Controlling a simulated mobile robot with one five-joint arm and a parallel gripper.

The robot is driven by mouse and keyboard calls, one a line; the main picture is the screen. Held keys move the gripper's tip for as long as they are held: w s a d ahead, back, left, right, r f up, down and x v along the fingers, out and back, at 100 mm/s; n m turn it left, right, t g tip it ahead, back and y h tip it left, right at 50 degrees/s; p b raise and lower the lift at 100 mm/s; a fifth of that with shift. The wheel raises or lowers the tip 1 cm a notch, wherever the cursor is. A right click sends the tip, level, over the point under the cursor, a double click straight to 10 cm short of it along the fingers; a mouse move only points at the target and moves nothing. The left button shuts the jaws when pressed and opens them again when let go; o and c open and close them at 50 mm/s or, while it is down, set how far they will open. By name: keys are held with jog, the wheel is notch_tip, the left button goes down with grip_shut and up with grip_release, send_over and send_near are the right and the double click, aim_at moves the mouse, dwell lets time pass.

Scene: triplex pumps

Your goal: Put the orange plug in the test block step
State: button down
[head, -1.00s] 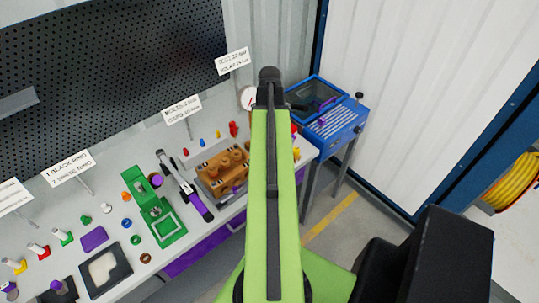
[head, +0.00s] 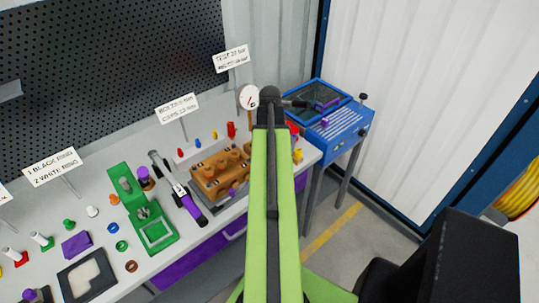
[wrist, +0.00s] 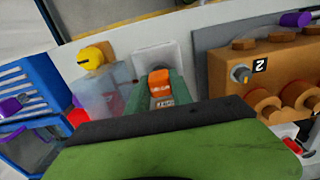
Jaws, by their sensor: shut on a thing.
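In the wrist view, my gripper (wrist: 158,98) is seen from behind, past my green arm link. An orange plug (wrist: 160,82) shows between its two dark green sides, and the jaws are shut on it. A small lettered patch (wrist: 163,102) sits just below the orange part. A pale grey block (wrist: 155,56) stands just beyond the plug; I cannot tell whether they touch, and no step can be made out. In the head view my arm hides the gripper and the plug.
The brown pump block (wrist: 265,65) marked 2 stands to the right in the wrist view. A translucent block with a yellow cap (wrist: 95,54) is left of the plug. The blue cart (head: 335,128) stands beyond the bench end. A dial gauge (head: 249,97) is behind my arm.

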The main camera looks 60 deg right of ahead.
jog(key=shift+f, duration=0.15)
jog(key=c, duration=1.1)
grip_release()
notch_tip(320, 180, up, 12)
jog(key=p, duration=1.2)
jog(key=shift+r, duration=0.25)
